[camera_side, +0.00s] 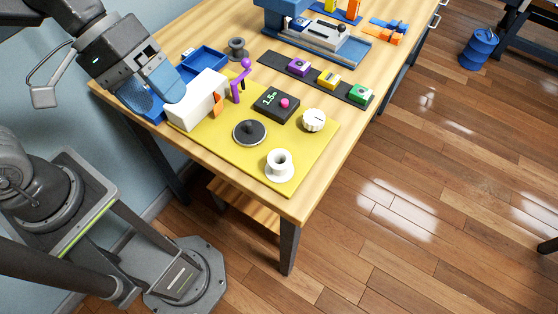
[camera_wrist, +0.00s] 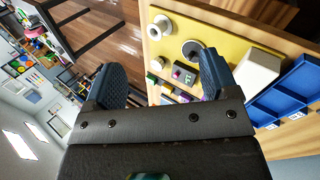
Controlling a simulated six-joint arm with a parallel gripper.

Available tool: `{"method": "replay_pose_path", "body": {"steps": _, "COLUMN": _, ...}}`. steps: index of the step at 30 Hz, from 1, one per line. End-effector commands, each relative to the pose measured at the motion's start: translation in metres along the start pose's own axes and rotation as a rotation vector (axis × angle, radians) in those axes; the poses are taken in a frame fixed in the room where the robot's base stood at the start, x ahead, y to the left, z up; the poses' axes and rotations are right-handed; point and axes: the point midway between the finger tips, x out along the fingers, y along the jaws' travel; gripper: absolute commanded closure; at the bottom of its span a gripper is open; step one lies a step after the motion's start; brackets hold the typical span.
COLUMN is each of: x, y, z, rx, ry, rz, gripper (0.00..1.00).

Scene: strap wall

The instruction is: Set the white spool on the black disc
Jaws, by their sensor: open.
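The white spool (camera_side: 279,165) stands upright on the yellow mat near the table's front corner. It also shows in the wrist view (camera_wrist: 161,26) at the top. The black disc (camera_side: 249,132), with a small peg at its middle, lies on the mat to the upper left of the spool, apart from it. In the side view my gripper (camera_side: 163,92) is above the table's left edge, away from spool and disc.
A white block (camera_side: 196,100) stands on the yellow mat (camera_side: 222,142) below my gripper. A purple lever (camera_side: 240,85), a dark timer box (camera_side: 276,105) and a white dial (camera_side: 314,120) stand around the disc. Blue trays (camera_side: 204,60) lie at the left edge.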

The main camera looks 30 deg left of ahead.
Motion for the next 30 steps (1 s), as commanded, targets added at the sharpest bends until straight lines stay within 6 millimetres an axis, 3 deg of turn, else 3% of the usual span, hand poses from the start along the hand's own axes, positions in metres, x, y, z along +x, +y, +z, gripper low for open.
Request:
{"method": "replay_pose_path", "body": {"steps": 6, "x": 0.048, "y": 0.047, "z": -0.003, "rx": -0.381, "ry": -0.298, "rz": 0.257, "gripper": 0.2}}
{"method": "replay_pose_path", "body": {"steps": 12, "x": 0.096, "y": 0.066, "z": -0.024, "rx": -0.79, "ry": -0.455, "rz": 0.425, "gripper": 0.2}}
{"method": "replay_pose_path", "body": {"steps": 17, "x": 0.142, "y": 0.056, "z": -0.047, "rx": -1.131, "ry": -0.479, "rz": 0.516, "gripper": 0.2}}
{"method": "replay_pose_path", "body": {"steps": 21, "x": 0.177, "y": 0.033, "z": -0.063, "rx": -1.376, "ry": -0.43, "rz": 0.57, "gripper": 0.2}}
{"method": "replay_pose_path", "body": {"steps": 27, "x": 0.202, "y": 0.006, "z": -0.074, "rx": -1.556, "ry": -0.348, "rz": 0.612, "gripper": 0.2}}
{"method": "replay_pose_path", "body": {"steps": 30, "x": 0.207, "y": 0.003, "z": -0.077, "rx": -1.581, "ry": -0.332, "rz": 0.619, "gripper": 0.2}}
